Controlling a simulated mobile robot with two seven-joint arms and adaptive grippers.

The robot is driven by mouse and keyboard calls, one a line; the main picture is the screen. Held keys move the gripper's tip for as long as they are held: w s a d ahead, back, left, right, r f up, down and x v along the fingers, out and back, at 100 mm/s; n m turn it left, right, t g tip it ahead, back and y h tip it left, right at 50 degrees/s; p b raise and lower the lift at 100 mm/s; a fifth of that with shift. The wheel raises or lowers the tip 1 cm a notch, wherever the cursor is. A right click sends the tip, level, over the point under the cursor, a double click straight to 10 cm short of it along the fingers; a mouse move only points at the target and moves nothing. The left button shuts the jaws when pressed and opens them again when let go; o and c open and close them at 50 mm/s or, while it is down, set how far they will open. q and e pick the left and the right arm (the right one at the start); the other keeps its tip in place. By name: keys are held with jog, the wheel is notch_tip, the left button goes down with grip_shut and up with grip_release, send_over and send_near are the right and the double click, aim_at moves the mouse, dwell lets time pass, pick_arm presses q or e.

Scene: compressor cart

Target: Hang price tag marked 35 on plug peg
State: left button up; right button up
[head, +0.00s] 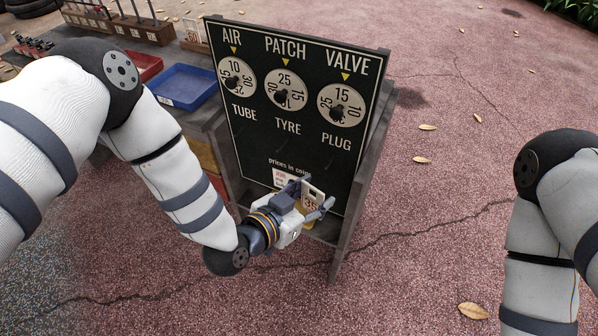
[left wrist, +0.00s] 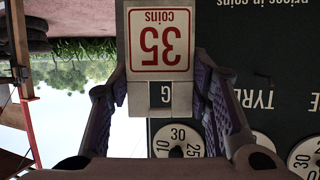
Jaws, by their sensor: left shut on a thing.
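My left gripper (head: 318,203) is shut on the white price tag marked 35 (head: 310,205), in front of the lower part of the black price board (head: 300,140). In the left wrist view the tag (left wrist: 160,40) appears upside down between the fingers, with red "35 coins" print. A letter G shows through the opening at the tag's hanging end. The PLUG label (head: 336,139) is at the board's right, below the VALVE dial. The plug peg is too faint to make out clearly. My right gripper is outside the view; only its arm shows.
The board stands in a grey wooden frame (head: 368,165). A blue tray (head: 187,85) and a red tray (head: 146,66) rest on the cart to its left. Open red paving with scattered leaves lies to the right.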

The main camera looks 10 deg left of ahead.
pick_arm(q)
jog(key=b, duration=0.4)
send_near(337, 162)
jog(key=shift+x, duration=2.6)
jog(key=shift+w+d+f, duration=0.2)
jog(key=shift+f, duration=0.15)
jog(key=shift+c, duration=0.3)
jog(key=shift+w, duration=0.15)
jog(key=shift+c, duration=1.1)
jog(key=shift+w+d+f, duration=0.1)
jog(key=shift+w+d, duration=0.05)
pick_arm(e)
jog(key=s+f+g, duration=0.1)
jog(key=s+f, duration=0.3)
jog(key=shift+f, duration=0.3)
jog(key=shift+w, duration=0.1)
pick_arm(q)
jog(key=o, duration=1.3)
jog(key=shift+d, duration=0.1)
jog(key=shift+o, duration=0.2)
